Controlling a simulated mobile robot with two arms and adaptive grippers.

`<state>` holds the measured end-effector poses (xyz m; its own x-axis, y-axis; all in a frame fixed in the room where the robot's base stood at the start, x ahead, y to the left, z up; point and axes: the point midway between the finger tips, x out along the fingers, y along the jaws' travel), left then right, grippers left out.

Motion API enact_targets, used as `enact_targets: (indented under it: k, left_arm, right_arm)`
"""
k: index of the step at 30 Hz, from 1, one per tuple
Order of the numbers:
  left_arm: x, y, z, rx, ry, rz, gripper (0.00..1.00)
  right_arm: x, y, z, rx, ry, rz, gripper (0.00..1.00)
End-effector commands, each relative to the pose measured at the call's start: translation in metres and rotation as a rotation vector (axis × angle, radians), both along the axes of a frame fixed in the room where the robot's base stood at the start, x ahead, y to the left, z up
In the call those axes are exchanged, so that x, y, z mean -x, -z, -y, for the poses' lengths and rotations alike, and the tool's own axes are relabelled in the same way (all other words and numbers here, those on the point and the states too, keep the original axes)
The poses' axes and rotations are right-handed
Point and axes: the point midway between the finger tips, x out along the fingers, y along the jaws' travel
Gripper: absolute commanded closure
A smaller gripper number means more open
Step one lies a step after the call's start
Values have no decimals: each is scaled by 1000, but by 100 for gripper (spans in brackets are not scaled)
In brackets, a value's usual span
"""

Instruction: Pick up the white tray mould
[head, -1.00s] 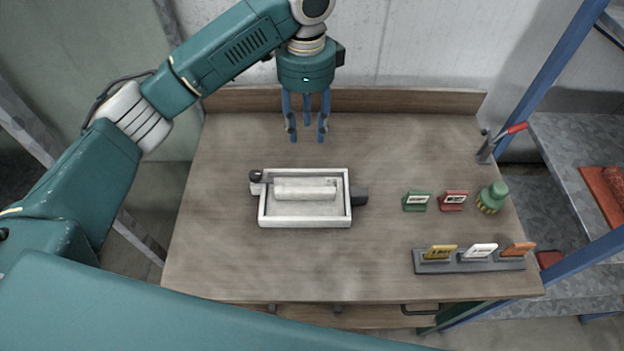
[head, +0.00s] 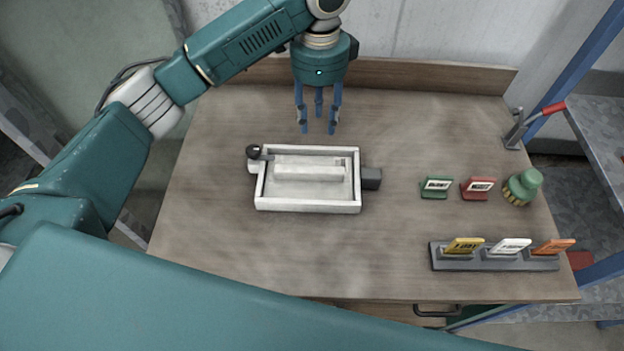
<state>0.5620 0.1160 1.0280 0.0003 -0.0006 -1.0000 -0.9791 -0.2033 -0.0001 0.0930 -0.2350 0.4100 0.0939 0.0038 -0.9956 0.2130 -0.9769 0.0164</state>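The white tray mould (head: 308,207) lies on the wooden table, left of its middle. It is a rectangular frame with a raised white block (head: 309,173) inside. A dark knob (head: 254,151) shows at its back left corner and a dark grey block (head: 371,178) at its right side. My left gripper (head: 318,125) hangs over the table behind the tray, fingers pointing down. Its blue fingers are spread and nothing is between them. It is apart from the tray. My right gripper is not in the picture.
A red-handled clamp (head: 526,125) is at the back right edge. The table's left front is clear.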

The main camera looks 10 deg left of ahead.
Motion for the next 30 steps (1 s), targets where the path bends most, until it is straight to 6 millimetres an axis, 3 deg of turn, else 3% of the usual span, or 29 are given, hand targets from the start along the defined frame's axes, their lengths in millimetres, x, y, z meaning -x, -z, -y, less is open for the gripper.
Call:
enact_targets:
  k: [6, 14, 21, 30]
  left_arm:
    - [1, 33, -1, -1, -1, -4, 61]
    - [1, 54, -3, -3, -2, -4, 61]
    - [1, 89, -6, -3, -1, -3, 61]
    - [0, 96, -5, -1, 0, 0, 61]
  right_arm:
    - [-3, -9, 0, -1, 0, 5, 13]
    - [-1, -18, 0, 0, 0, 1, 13]
    - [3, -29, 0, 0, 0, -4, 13]
    - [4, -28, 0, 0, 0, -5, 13]
